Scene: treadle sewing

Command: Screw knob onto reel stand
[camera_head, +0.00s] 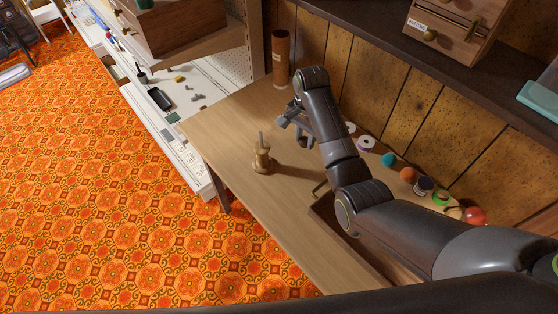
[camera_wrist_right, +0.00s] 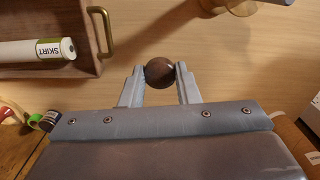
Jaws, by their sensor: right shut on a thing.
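The reel stand (camera_head: 261,160) is a turned wooden piece with an upright grey pin, standing on the table. Part of it shows at the top right edge of the right wrist view (camera_wrist_right: 240,6). The knob (camera_wrist_right: 160,72) is a dark brown ball. My right gripper (camera_wrist_right: 160,74) is shut on it, one fingertip on each side. In the head view my right gripper (camera_head: 291,128) is above the table, behind and right of the reel stand and apart from it. The knob cannot be made out there. My left gripper is not in view.
A brown cylinder (camera_head: 281,58) stands at the table's far end. Thread spools and balls, including a red one (camera_head: 474,216), line the wall. The wooden tabletop (camera_head: 225,125) around the stand is clear.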

